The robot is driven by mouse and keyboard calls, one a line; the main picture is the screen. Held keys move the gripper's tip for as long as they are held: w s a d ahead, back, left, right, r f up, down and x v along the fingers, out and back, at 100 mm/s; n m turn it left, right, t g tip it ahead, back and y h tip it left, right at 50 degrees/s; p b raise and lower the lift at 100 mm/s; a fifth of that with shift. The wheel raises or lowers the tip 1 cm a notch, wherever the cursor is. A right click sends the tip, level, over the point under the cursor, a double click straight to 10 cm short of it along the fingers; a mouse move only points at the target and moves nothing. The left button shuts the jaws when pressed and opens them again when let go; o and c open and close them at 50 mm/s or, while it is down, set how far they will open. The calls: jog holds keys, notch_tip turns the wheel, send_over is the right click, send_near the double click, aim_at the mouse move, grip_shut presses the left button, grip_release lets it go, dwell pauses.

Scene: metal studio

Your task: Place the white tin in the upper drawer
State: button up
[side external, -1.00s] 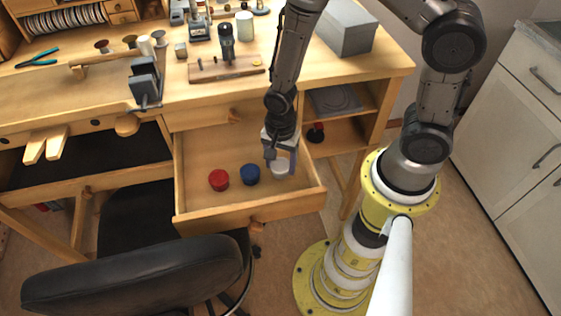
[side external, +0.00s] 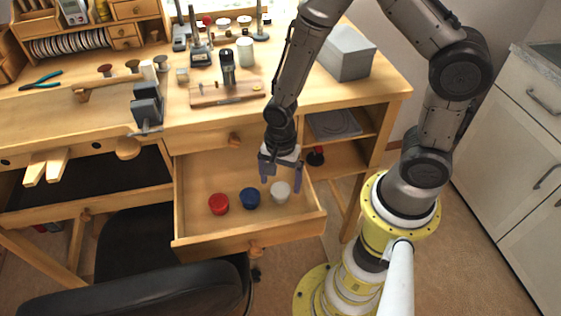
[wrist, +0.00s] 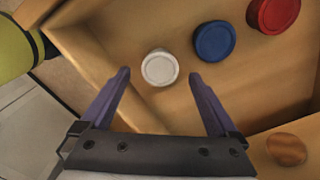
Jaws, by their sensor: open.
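The white tin (side external: 281,192) stands in the open lower drawer (side external: 205,241), at its right end. It also shows in the wrist view (wrist: 160,68), with its round lid facing up. My gripper (side external: 281,182) is open and empty above it, with one finger toward each side of the tin. In the wrist view my fingertips (wrist: 159,75) lie left and right of the tin, with gaps on both sides. I cannot tell their exact height over it. The upper drawer (side external: 200,138) is shut under the tabletop and has a round wooden knob (side external: 235,140).
A blue tin (side external: 250,198) and a red tin (side external: 218,204) stand left of the white tin in the same drawer. The drawer's back area is bare. A black chair (side external: 140,285) stands in front. Tools and a grey box (side external: 346,55) are on the bench.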

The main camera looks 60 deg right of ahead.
notch_tip(320, 180, up, 9)
notch_tip(320, 180, up, 13)
jog(key=n+t, duration=0.3)
jog(key=n, duration=0.5)
send_over(281, 189)
jog(key=s+d, duration=0.3)
jog(key=s, duration=0.1)
jog(key=s+d+r+n+t, duration=0.2)
jog(key=s+r+n, duration=0.3)
jog(key=s+n, duration=0.2)
jog(key=shift+n+t, duration=0.3)
jog(key=shift+n, duration=0.1)
